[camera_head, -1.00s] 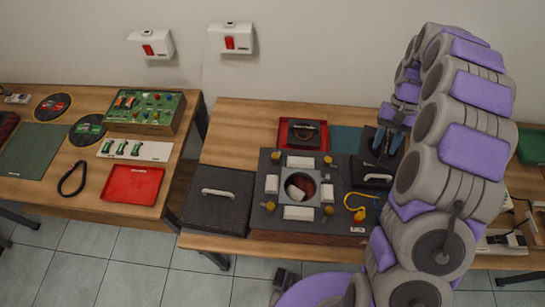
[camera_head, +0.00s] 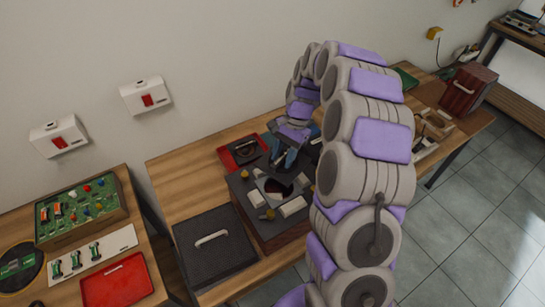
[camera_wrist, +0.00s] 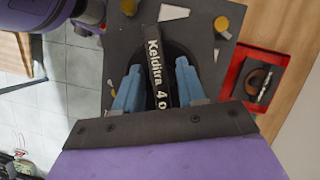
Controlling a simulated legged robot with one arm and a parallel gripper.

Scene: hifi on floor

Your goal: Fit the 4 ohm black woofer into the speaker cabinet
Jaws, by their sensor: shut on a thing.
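The black woofer (camera_wrist: 157,65), lettered "Kelditra 4 o", shows edge-on between the two blue fingers of my gripper (camera_wrist: 157,88) in the wrist view. My gripper is shut on it. In the head view my gripper (camera_head: 287,157) is over the speaker cabinet, and the woofer's body below it is hard to pick out. The speaker cabinet (camera_head: 275,237) has a dark top panel with white blocks and yellow knobs around a round opening. In the wrist view the woofer is over the cabinet's dark panel (camera_wrist: 215,55); I cannot tell whether they touch.
A red tray (camera_head: 226,158) with a dark round part stands behind the cabinet. A black lidded box (camera_head: 214,258) with a white handle is left of it. Another red tray (camera_head: 117,284) and a green board (camera_head: 80,208) are on the left table. A dark red box (camera_head: 467,88) stands far right.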

